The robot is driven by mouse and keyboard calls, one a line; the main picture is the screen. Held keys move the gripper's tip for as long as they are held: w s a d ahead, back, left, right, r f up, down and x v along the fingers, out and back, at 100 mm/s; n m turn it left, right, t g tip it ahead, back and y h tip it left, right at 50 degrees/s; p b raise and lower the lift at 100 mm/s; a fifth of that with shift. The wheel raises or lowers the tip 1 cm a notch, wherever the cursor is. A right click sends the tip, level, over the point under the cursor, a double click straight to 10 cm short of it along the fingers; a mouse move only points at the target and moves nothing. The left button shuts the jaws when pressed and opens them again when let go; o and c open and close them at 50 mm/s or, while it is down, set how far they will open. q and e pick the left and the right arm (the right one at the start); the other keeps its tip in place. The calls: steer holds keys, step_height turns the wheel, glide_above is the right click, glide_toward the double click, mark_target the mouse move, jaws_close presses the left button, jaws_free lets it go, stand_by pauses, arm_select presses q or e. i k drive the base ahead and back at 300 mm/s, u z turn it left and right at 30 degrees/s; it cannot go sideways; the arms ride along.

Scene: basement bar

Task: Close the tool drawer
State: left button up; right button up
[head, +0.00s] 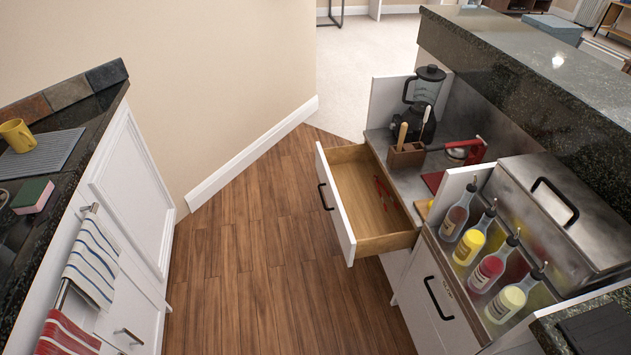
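The tool drawer (336,211) stands pulled out from the right-hand counter, low over the wooden floor. It has a white front with a dark bar handle (325,197) facing left and pale wooden sides. A red tool (384,190) lies inside, towards the counter side. Neither of my grippers shows in the head view.
The wooden floor (255,265) left of the drawer is clear. On the counter above stand a blender (424,95), a wooden utensil holder (405,156) and several sauce bottles (470,245). The left-hand counter (45,220) has hanging towels (92,262).

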mark_target(364, 227)
steer(key=u, duration=0.4)
steer(key=i, duration=0.8)
steer(key=z, duration=0.4)
steer(key=i, duration=0.7)
steer(key=z, duration=0.7)
